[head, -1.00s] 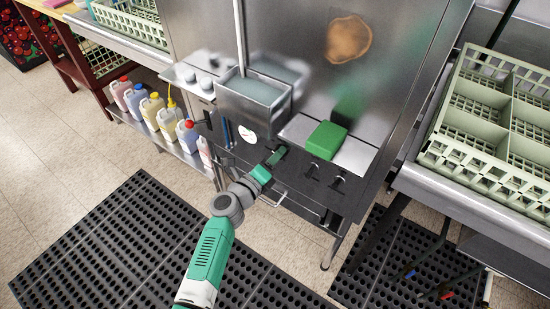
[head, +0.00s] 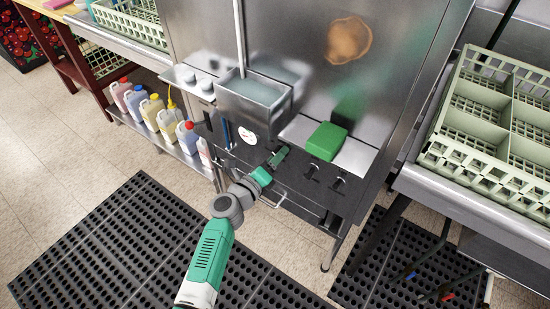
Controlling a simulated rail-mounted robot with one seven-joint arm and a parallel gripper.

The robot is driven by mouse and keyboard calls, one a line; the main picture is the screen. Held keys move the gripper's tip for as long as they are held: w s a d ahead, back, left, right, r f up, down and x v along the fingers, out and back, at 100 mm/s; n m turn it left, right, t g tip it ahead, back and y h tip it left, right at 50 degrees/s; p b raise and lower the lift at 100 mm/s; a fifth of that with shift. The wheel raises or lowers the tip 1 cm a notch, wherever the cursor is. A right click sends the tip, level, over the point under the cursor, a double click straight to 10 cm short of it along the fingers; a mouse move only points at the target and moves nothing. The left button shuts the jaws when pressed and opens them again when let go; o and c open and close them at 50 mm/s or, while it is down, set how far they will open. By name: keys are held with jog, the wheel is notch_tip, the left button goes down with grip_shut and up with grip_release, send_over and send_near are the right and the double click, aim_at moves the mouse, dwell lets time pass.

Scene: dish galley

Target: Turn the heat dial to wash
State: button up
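The dark control panel (head: 300,185) runs along the front of the steel dishwashing machine. Two small knobs, a left one (head: 312,171) and a right one (head: 339,183), show on it. Their markings are too small to read, so I cannot tell which control is the heat dial or where it points. My gripper (head: 281,154) is at the panel, left of these knobs and below the steel ledge. It covers the part of the panel behind it. Its fingers are too small and foreshortened to show whether they are open or hold anything.
A white round gauge (head: 248,135) with a red needle sits left of my gripper. A green block (head: 326,141) lies on the ledge above the knobs. A steel basin (head: 254,105) juts out above the gauge. A metal bar handle (head: 273,200) is below my gripper.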

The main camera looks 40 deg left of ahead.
jog(key=s+d+p, duration=0.1)
jog(key=s+p, duration=0.3)
jog(key=s, duration=0.3)
jog(key=shift+s, duration=0.4)
